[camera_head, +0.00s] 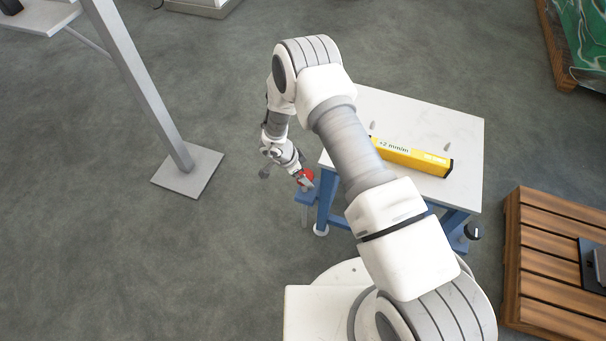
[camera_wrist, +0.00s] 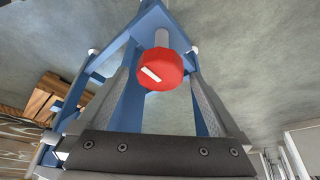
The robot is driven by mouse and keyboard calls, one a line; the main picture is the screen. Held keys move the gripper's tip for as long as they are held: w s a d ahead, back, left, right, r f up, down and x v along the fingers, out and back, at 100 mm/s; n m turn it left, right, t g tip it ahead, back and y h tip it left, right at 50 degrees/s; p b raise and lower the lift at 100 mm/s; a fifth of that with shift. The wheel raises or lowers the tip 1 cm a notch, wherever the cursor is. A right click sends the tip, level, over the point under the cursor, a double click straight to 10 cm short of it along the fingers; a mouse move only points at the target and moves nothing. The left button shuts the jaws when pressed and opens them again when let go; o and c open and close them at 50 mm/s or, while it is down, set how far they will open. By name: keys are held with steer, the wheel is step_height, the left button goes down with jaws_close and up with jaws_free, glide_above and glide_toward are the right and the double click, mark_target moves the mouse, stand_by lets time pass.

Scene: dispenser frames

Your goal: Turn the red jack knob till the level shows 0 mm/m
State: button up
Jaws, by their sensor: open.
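The red jack knob (camera_head: 308,174) is at the left corner of the blue-framed table. In the wrist view the red knob (camera_wrist: 160,69) has a white mark on its face, tilted down to the right. My gripper (camera_head: 302,178) is at the knob. In the wrist view my gripper (camera_wrist: 160,82) is open, with one finger on each side of the knob and a visible gap at both sides. I cannot tell how deep the knob sits between the fingers. The yellow level (camera_head: 415,158) lies on the white tabletop, and its display reads +2 mm/m.
The white tabletop (camera_head: 455,125) rests on a blue frame (camera_head: 327,205). My arm crosses in front of part of it. A wooden pallet (camera_head: 555,255) stands at the right. A grey post (camera_head: 140,85) on a base plate stands at the left. The floor between is clear.

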steer(key=shift+c, duration=0.3)
steer(key=c, duration=1.3)
steer(key=shift+o, duration=0.2)
steer(key=m+g, duration=0.1)
steer(key=m, duration=0.1)
steer(key=m+g, duration=0.1)
steer(key=m, duration=0.1)
steer(key=shift+w+f+m+b, duration=0.1)
steer(key=shift+w+m+b, duration=0.1)
steer(key=shift+m+b, duration=0.15)
steer(key=m+g, duration=0.1)
steer(key=m, duration=0.1)
steer(key=m+g, duration=0.1)
steer(key=m, duration=0.2)
steer(key=shift+w+m+b, duration=0.1)
steer(key=shift+m+b, duration=0.15)
steer(key=shift+b, duration=0.1)
steer(key=m+g+y, duration=0.1)
steer(key=m, duration=0.3)
steer(key=shift+w, duration=0.1)
steer(key=shift+d+m+g+y, duration=0.1)
steer(key=shift+m+g+y, duration=0.3)
steer(key=shift+m, duration=1)
steer(key=shift+d+m+g+y, duration=0.15)
steer(key=shift+m+y, duration=0.45)
steer(key=shift+m, duration=0.8)
steer(key=shift+a, duration=0.1)
